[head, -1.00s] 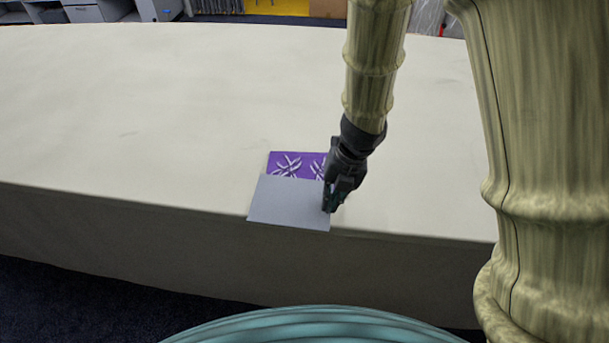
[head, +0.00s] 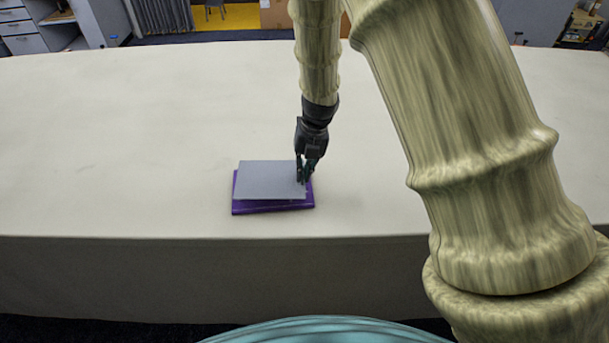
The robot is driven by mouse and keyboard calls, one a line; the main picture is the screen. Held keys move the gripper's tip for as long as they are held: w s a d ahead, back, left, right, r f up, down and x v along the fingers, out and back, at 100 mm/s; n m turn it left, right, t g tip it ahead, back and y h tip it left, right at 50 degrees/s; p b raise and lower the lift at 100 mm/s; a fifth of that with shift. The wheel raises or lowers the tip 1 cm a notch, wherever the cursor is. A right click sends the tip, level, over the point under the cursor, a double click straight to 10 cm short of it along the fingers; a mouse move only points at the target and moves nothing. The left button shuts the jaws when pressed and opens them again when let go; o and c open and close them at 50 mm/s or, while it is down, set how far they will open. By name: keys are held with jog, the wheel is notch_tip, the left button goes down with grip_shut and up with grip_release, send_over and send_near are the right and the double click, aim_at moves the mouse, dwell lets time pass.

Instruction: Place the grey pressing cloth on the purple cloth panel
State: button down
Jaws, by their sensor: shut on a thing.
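The grey pressing cloth (head: 268,180) is a flat, light grey rectangle near the front edge of the table. It overlies most of the purple cloth panel (head: 272,208), whose purple shows along the front, the left edge and a little at the right. The panel's white pattern is hidden now. My gripper (head: 303,181) points down and is shut on the right side of the grey cloth. I cannot tell whether the cloth touches the panel or hangs just above it.
The long cream cloth table (head: 130,130) is bare to the left and behind. Its front edge lies a little in front of the panel. Cabinets (head: 30,28) and a yellow patch stand beyond the table.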

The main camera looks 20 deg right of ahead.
jog(key=shift+w+d+f, duration=0.1)
jog(key=shift+w, duration=0.2)
jog(key=shift+f+b, duration=1.45)
jog(key=shift+f, duration=0.2)
jog(key=shift+f, duration=0.15)
jog(key=c, duration=1.6)
grip_release()
notch_tip(320, 180, up, 12)
jog(key=d+p, duration=0.2)
jog(key=p, duration=0.7)
jog(key=shift+s, duration=0.1)
